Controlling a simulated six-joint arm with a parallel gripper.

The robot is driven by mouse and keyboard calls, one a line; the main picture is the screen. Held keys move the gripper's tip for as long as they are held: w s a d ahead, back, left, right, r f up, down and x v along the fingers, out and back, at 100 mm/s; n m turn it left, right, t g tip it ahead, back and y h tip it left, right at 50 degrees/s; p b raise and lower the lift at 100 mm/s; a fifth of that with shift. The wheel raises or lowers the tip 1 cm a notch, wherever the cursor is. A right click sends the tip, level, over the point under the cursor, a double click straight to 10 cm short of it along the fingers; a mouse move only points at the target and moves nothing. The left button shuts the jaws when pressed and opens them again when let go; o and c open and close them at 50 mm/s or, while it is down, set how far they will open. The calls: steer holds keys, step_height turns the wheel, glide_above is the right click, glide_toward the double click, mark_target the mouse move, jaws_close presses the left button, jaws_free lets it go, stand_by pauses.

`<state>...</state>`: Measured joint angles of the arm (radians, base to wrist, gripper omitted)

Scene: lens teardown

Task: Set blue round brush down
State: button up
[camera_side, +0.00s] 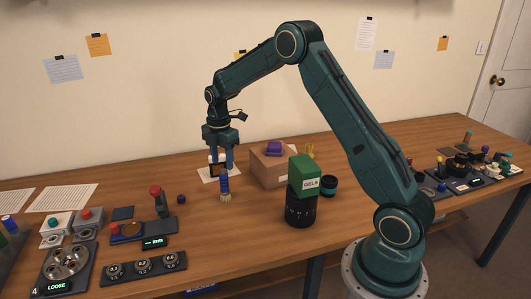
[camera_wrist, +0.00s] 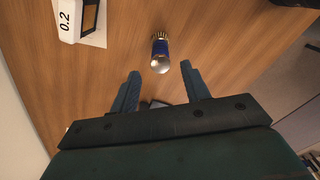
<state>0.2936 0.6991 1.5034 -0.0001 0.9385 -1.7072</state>
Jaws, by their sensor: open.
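The blue round brush (camera_side: 225,187) stands upright on the wooden table in the side view, with a blue body and a pale lower end. In the wrist view the brush (camera_wrist: 161,50) shows a rounded, shiny silver end, a blue band and a bristly yellowish end. My gripper (camera_side: 222,162) points down just behind and above the brush in the side view. In the wrist view my gripper (camera_wrist: 160,73) has its two blue fingers spread wide. Nothing is held between them, and the brush shows beyond the fingertips, apart from both.
A cardboard box (camera_side: 270,168) with a purple item on top stands right of the brush. A green box (camera_side: 302,177) sits on a black lens barrel (camera_side: 300,211). A white sheet with a dark-framed item (camera_wrist: 92,18) lies close by. Trays and devices crowd the left.

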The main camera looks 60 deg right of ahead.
steer(key=shift+r, duration=1.95)
steer(key=shift+s+a+r, duration=0.2)
steer(key=shift+a+r, duration=0.05)
steer(key=shift+r, duration=0.2)
steer(key=s+a+r+m+t, duration=0.3)
steer(key=s+a+r+m, duration=0.55)
steer(key=s+r, duration=0.5)
steer(key=s+a+m+t, duration=0.1)
steer(key=s+a+m, duration=0.2)
steer(key=s, duration=0.6)
steer(key=s+a+m+t, duration=0.1)
steer(key=s+a+m, duration=0.2)
steer(key=s, duration=0.7)
steer(key=shift+a+m+t, duration=0.15)
steer(key=shift+m+t, duration=0.15)
steer(key=shift+m, duration=0.55)
